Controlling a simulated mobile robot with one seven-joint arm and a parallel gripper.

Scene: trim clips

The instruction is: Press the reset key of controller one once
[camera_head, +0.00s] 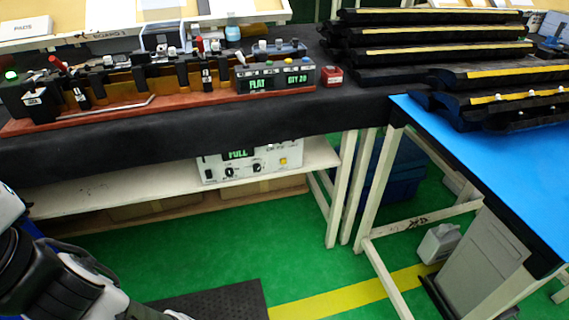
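Two boxes with green displays could be the controller; I cannot tell which is controller one. A dark control box (275,77) sits on the bench at the front of the fixture, with lit text reading about "FLAT" and "CIT 20". It has small coloured keys on top, including a yellow one and a blue one. A white unit (252,164) stands on the shelf below, with a display reading "FULL", two black knobs and a yellow key (283,162). Key labels are too small to read. Parts of my arm show at the lower left; my gripper is not in view.
A long clip fixture (130,80) covers the bench's left side. A small red box (331,76) stands right of the control box. Black trim parts (440,45) are stacked at right, beside a blue table top (480,165). Green floor (290,255) lies open in front.

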